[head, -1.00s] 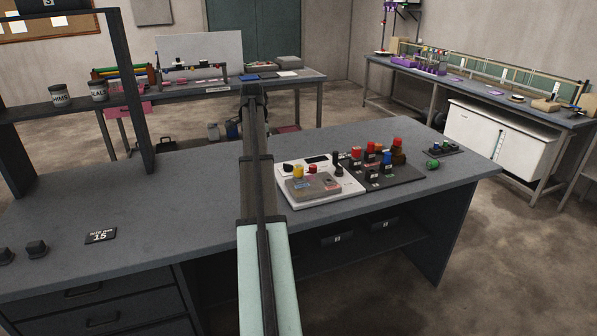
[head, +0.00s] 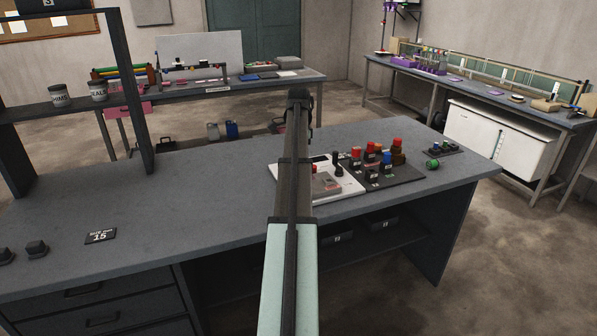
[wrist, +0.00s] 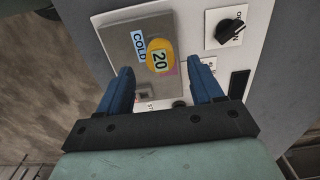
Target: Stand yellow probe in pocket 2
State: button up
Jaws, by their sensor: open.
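The yellow probe (wrist: 160,55) shows from above in the wrist view, with a round yellow top marked 20. It stands over a grey block (wrist: 115,40) that has a blue COLD label. My gripper (wrist: 160,66) has two blue fingers, open and on either side of the probe's near side, with a gap to it. A dark rack (head: 411,178) with several red, blue and brown topped pieces stands right of the white unit. I cannot read which pocket is 2.
The white unit (head: 345,190) carries the block and a black knob (wrist: 232,28). A green-topped piece (head: 433,164) lies right of the rack, near a small dark tray (head: 443,150).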

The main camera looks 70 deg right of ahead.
jog(key=shift+f, duration=2.95)
grip_shut()
